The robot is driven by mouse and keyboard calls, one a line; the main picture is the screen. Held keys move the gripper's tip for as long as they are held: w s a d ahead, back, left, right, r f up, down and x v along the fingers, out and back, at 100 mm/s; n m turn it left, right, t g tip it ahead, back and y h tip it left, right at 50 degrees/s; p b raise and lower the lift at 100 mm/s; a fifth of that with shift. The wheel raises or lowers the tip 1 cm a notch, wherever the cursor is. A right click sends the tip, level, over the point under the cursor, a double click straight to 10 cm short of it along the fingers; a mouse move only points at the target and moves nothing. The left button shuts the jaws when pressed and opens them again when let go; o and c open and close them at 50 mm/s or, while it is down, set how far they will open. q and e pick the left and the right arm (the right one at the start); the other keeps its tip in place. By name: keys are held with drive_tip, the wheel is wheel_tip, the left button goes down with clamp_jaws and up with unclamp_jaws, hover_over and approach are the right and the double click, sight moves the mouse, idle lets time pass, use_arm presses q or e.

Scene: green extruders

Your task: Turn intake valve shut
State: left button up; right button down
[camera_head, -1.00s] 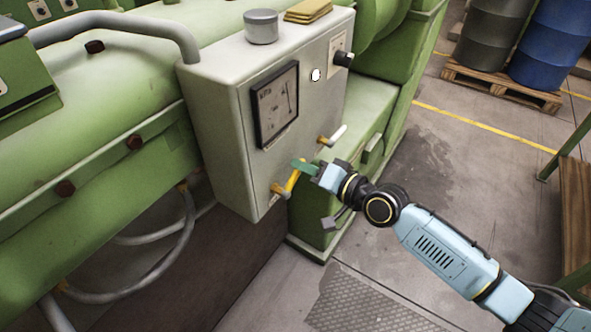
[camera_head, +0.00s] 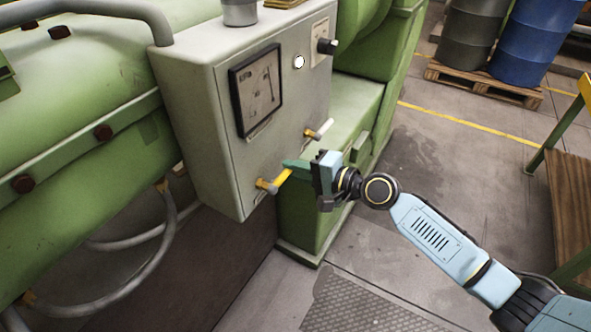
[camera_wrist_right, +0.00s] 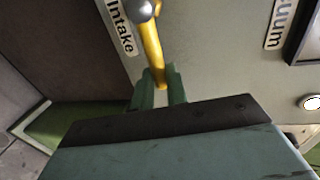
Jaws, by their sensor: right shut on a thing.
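The intake valve (camera_head: 267,185) sits low on the front of the grey control box, with its yellow lever slanting up and to the right. In the right wrist view the yellow lever (camera_wrist_right: 151,45) comes down beside a label reading "Intake". My right gripper (camera_head: 290,167) has its green fingers at the lever's free end. In the right wrist view the fingers (camera_wrist_right: 158,88) are on either side of the lever's tip, shut on it. My left gripper is in neither view.
A second valve with a pale lever (camera_head: 320,130) is up and right of the intake valve. The box also bears a square gauge (camera_head: 256,90) and a black knob (camera_head: 327,46). A wooden bench (camera_head: 567,205) stands at right. The floor between is clear.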

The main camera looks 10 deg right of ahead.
drive_tip(key=shift+f, duration=0.1)
idle(0.3)
drive_tip(key=c, duration=1.4)
unclamp_jaws()
drive_tip(key=shift+b+v, duration=0.8)
drive_tip(key=shift+v, duration=5.9)
